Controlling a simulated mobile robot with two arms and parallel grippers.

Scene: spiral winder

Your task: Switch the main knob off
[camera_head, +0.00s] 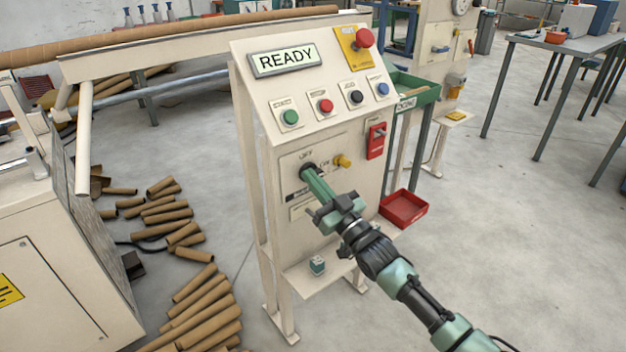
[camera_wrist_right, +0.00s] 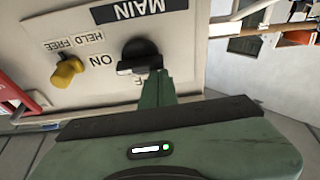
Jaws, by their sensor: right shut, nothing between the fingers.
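The black main knob (camera_wrist_right: 140,52) sits on the front of the cream control cabinet, under the MAIN label in the right wrist view. In that view its bar lies roughly crosswise, with a pale mark at its left end, toward ON. OFF is partly hidden by my finger. The knob also shows in the head view (camera_head: 306,168), just left of a yellow knob (camera_head: 343,161). My right gripper (camera_head: 315,180) is shut and empty, its fingertips right at the main knob. I cannot tell whether they touch it. My left gripper is in neither view.
The cabinet (camera_head: 300,95) carries a READY display (camera_head: 285,60), several push buttons, a red emergency button (camera_head: 364,38) and a red switch (camera_head: 376,140). A low shelf (camera_head: 300,278) sits below. Cardboard tubes (camera_head: 205,310) lie left; a red bin (camera_head: 404,208) stands right.

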